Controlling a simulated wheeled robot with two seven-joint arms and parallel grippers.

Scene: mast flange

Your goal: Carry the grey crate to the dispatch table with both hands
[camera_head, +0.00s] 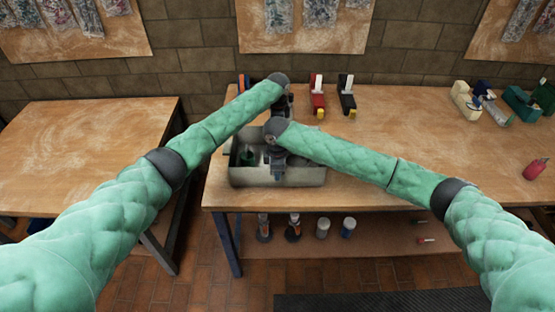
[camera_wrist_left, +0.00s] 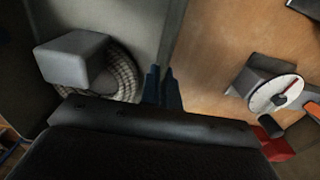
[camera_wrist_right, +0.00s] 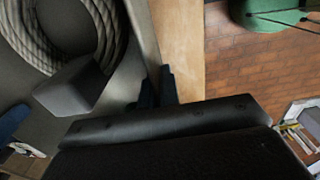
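The grey crate (camera_head: 308,177) is at the left end of the workbench (camera_head: 400,180), near its front edge. I cannot tell whether it touches the top. My right gripper (camera_head: 278,170) points down at the crate's near wall. In the right wrist view its fingers (camera_wrist_right: 159,85) are close together, with the rim between them. My left gripper's fingers (camera_wrist_left: 163,85) are likewise closed on the far wall's rim; in the head view they are hidden behind my right wrist. Inside the crate are a coiled rope (camera_wrist_left: 124,78) and a grey block (camera_wrist_left: 72,58).
A separate bare table (camera_head: 85,140) stands to the left, across a gap. Red (camera_head: 318,98) and black (camera_head: 347,97) tools stand behind the crate, and a dial (camera_wrist_left: 275,95) shows just beyond it. Several bottles are on the shelf below. A dark mat (camera_head: 380,300) lies in front.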

